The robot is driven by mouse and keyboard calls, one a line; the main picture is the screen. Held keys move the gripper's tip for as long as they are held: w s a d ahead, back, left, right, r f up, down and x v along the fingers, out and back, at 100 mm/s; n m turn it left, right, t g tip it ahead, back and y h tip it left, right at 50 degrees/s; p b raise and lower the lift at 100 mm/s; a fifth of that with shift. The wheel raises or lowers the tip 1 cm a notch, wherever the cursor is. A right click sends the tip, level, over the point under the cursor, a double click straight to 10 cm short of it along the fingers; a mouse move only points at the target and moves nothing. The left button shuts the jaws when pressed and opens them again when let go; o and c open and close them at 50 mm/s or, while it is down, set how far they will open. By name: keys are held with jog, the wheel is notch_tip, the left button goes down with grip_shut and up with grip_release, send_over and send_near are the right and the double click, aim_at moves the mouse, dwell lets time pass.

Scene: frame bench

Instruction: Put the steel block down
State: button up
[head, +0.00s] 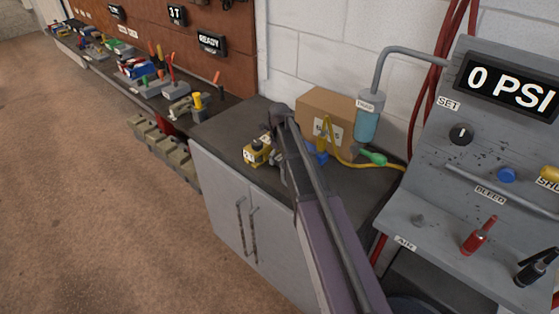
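My arm reaches over the dark top of a grey cabinet (350,192). My gripper (277,160) is at its far end, low over the cabinet top and mostly hidden behind my arm. I cannot make out its fingers or whether they are open or shut. I cannot pick out the steel block for certain; small grey shapes at the gripper may be fingers or block. A yellow and dark device (257,152) sits on the cabinet top just left of the gripper.
A cardboard box (325,108) stands at the wall behind my arm. A blue item (318,156), a yellow hose (390,166) with a green end (372,157) and a blue-bowled filter (367,122) are to the right. A grey panel (470,180) reads 0 PSI. A tool bench (205,112) runs left.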

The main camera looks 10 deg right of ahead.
aim_at(279, 158)
jog(key=c, duration=1.2)
jog(key=shift+r, duration=0.2)
notch_tip(279, 158, up, 10)
jog(key=p, duration=1)
jog(key=shift+f, duration=0.2)
dwell(0.5)
